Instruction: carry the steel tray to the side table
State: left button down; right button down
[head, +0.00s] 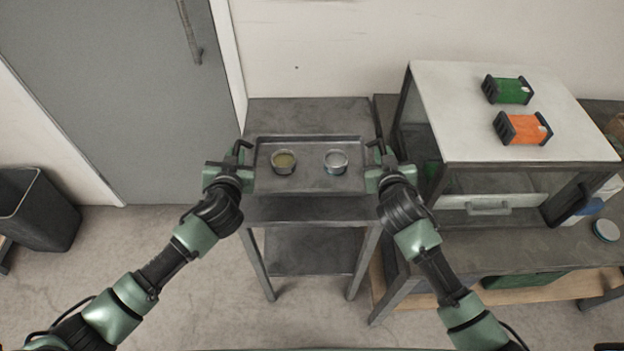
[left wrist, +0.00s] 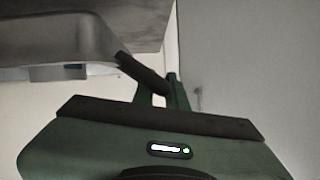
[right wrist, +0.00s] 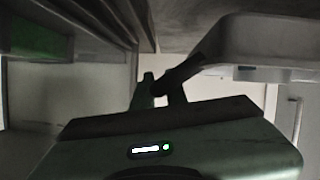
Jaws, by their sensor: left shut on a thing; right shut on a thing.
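The steel tray (head: 310,180) is level over the top of the side table (head: 310,112), between my two grippers. A small gap or contact beneath it cannot be told apart. A round tin with olive contents (head: 284,160) stands upright in its left half, and a grey-blue tin (head: 336,160) stands upright in its right half. My left gripper (head: 240,152) is shut on the tray's left end, my right gripper (head: 380,152) on its right end. The tray's side also shows in the left wrist view (left wrist: 60,38) and the right wrist view (right wrist: 265,40).
A bench (head: 440,253) stands close to the right of the side table, bearing a glass-sided cabinet (head: 520,110) with a green block (head: 508,90) and an orange block (head: 523,128) on top. A grey door (head: 125,90) is behind left. A dark bin (head: 40,212) stands far left.

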pick_arm(q)
jog(key=shift+w+a+f, duration=0.1)
jog(key=shift+a, duration=0.1)
pick_arm(e)
jog(key=shift+f, duration=0.15)
